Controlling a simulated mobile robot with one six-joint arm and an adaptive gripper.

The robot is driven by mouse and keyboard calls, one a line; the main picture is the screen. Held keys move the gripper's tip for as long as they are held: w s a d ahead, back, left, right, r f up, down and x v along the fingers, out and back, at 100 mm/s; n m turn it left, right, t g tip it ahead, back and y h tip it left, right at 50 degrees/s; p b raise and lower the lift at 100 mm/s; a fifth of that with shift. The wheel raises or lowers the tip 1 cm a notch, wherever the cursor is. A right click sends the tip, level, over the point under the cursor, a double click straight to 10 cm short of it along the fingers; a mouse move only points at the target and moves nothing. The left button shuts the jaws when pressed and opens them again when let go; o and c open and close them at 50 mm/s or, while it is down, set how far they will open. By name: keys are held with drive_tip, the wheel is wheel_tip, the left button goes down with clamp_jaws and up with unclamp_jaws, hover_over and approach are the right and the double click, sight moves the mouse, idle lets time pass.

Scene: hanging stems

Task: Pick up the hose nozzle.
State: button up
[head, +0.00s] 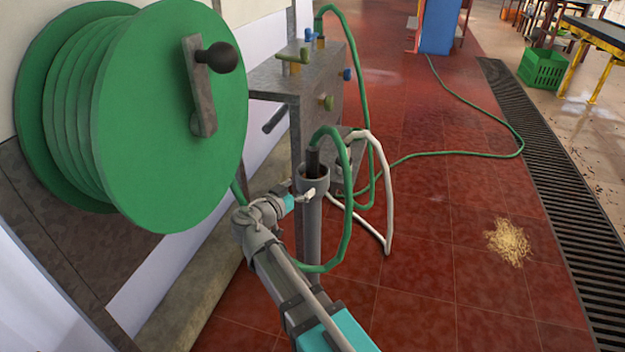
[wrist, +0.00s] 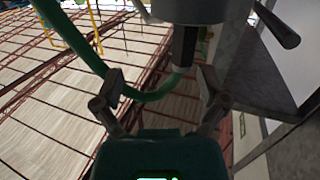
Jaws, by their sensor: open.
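The hose nozzle (head: 314,161) is a dark, slim piece standing upright in a grey cup on top of a grey post (head: 312,215). A green hose (head: 347,190) arches from its upper end and loops down to the right. In the wrist view the nozzle (wrist: 185,45) shows ahead, between the lines of my two fingers and nearer the right one, with the holder cup (wrist: 188,10) at the top edge. My gripper (wrist: 162,85) is open and empty. In the head view my gripper (head: 305,196) is beside the cup, just below the nozzle; its fingers are partly hidden.
A large green hose reel (head: 170,115) with a crank stands close on the left. A grey valve stand (head: 325,95) is behind the post. A white hose (head: 388,205) hangs at the right. Red tiled floor (head: 430,260) is open to the right, with a straw pile (head: 508,242).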

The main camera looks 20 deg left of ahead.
sight(309, 166)
drive_tip(key=shift+t+y, duration=0.6)
drive_tip(key=shift+t, duration=0.1)
drive_tip(key=a, duration=0.1)
drive_tip(key=s+a, duration=0.1)
drive_tip(key=a, duration=0.2)
drive_tip(key=shift+s+r+b, duration=0.15)
drive_tip(key=shift+s+b, duration=0.15)
drive_tip(key=shift+s, duration=0.05)
drive_tip(key=shift+w, duration=0.1)
drive_tip(key=x, duration=0.7)
drive_tip(key=shift+w+d, duration=0.1)
drive_tip(key=shift+w, duration=0.1)
drive_tip(key=shift+w+d, duration=0.2)
drive_tip(key=shift+w, duration=0.3)
drive_tip(key=shift+x, duration=2.6)
drive_tip(key=shift+d, duration=0.15)
